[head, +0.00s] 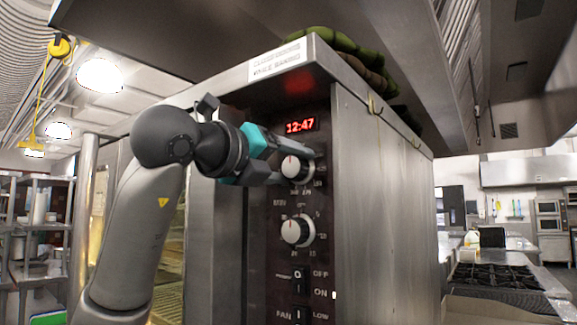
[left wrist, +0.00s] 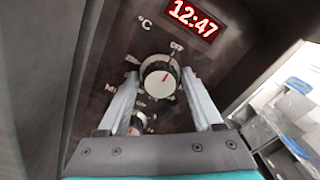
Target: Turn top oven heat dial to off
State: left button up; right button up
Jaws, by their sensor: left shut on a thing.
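The top oven heat dial (head: 298,167) is a round white-faced knob on the dark control panel, just below the red clock display. Its red pointer mark points up, toward the label at the top of the scale; in the left wrist view the dial (left wrist: 158,80) shows nearly face-on. My left gripper (head: 296,165) is shut on this dial, with one finger at its upper side and one at its lower left. In the left wrist view the fingers flank the knob. My right gripper is in neither view.
A second, lower dial (head: 297,231) sits below, with an on/off switch (head: 299,280) and a fan switch (head: 298,316) under it. The clock display (head: 300,125) reads 12:47. The oven's steel top edge (head: 222,93) overhangs the panel.

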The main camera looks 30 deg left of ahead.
pick_arm(q)
jog(key=o, duration=1.1)
jog(key=shift+o, duration=0.2)
jog(key=s+a+b, duration=0.1)
jog(key=s, duration=1.4)
jog(key=shift+s, duration=0.15)
jog(key=shift+a, duration=0.1)
